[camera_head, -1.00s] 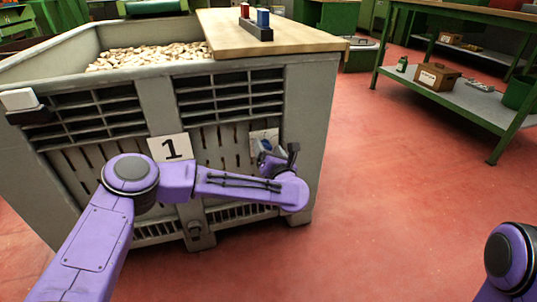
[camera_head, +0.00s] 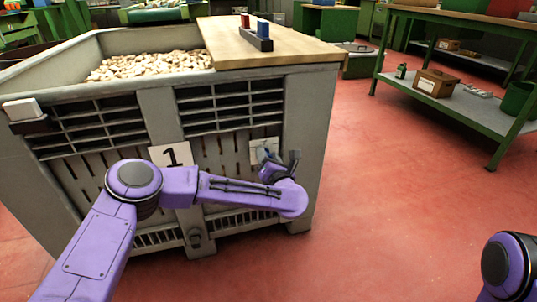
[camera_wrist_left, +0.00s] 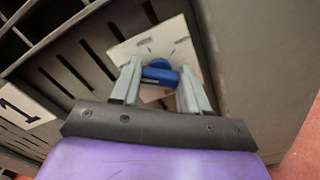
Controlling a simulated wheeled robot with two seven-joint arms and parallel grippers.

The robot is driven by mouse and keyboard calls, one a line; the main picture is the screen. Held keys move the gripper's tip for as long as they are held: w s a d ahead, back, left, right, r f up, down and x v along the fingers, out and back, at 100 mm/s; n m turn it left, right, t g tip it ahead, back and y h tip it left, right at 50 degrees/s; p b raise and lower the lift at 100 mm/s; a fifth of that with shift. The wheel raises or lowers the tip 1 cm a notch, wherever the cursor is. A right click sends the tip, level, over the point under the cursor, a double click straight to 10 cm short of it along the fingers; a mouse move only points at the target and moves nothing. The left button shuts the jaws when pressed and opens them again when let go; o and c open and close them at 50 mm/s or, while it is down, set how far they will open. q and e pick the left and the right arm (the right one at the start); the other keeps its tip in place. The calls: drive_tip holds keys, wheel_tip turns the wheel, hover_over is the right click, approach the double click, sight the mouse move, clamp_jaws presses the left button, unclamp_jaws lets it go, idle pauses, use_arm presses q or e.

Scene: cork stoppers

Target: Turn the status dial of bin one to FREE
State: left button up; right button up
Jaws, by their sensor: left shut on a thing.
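Bin one is a large grey slatted bin (camera_head: 318,125) with a white "1" label (camera_head: 170,156) on its front. Its status dial is a pale plate (camera_head: 258,148) at the front's right side, mostly behind my gripper. In the left wrist view the dial plate (camera_wrist_left: 180,33) looks tilted, and its blue knob (camera_wrist_left: 160,75) sits between the fingers. My left gripper (camera_wrist_left: 158,84) is shut on the blue knob. In the head view my left gripper (camera_head: 268,160) is at the dial, its fingertips partly hidden. Markings on the plate are too small to read. My right gripper is out of view.
The bin holds many cork stoppers (camera_head: 150,64). A wooden board (camera_head: 225,42) on top carries a dark block (camera_head: 256,38) with red and blue pieces. A green-framed bench (camera_head: 455,103) with a cardboard box (camera_head: 435,83) stands at right. Red floor between is clear.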

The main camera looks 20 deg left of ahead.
use_arm(q)
drive_tip(key=m+p, duration=0.1)
drive_tip(key=p, duration=0.1)
drive_tip(key=m+p, duration=0.1)
drive_tip(key=m, duration=0.1)
drive_tip(key=shift+d+r+p, duration=0.1)
drive_tip(key=shift+r+p, duration=0.2)
drive_tip(key=shift+p, duration=0.1)
drive_tip(key=m+p, duration=0.3)
drive_tip(key=m, duration=0.1)
drive_tip(key=shift+f, duration=0.15)
drive_tip(key=shift+f+m+p, duration=0.25)
drive_tip(key=shift+m+p, duration=0.8)
drive_tip(key=shift+m, duration=0.75)
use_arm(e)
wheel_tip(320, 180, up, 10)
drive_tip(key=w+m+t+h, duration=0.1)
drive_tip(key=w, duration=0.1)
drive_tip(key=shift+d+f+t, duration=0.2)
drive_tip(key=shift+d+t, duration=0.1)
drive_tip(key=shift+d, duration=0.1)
use_arm(q)
drive_tip(key=o, duration=1.1)
drive_tip(key=shift+c, duration=0.2)
